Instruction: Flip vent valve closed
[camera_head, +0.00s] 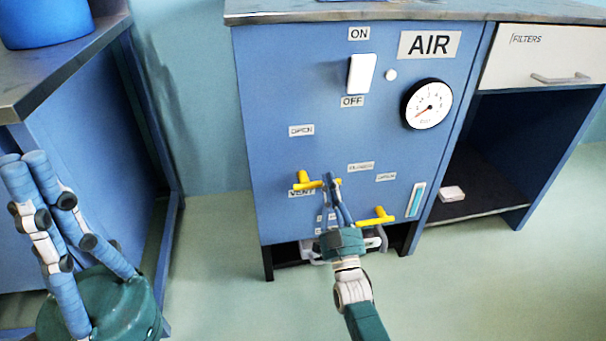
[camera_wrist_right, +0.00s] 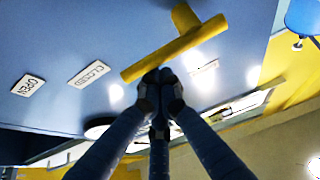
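The yellow vent valve (camera_head: 303,180) is on the blue panel by the VENT label (camera_head: 302,192); its bar lies nearly level in the head view. An OPEN label (camera_head: 301,130) is above it and a CLOSED label (camera_head: 361,167) is up to its right. My right gripper (camera_head: 331,179) has its fingertips together at the bar's right end. In the right wrist view the fingertips (camera_wrist_right: 159,78) meet the lower edge of the yellow bar (camera_wrist_right: 180,47); contact is hard to judge. My left gripper (camera_head: 23,158) has its fingertips together, empty, away at the left.
A second yellow valve (camera_head: 378,216) is low to the right of the vent. A white switch (camera_head: 361,74) and a gauge (camera_head: 427,104) are above. A workbench (camera_head: 60,65) stands left, an open shelf (camera_head: 470,190) right.

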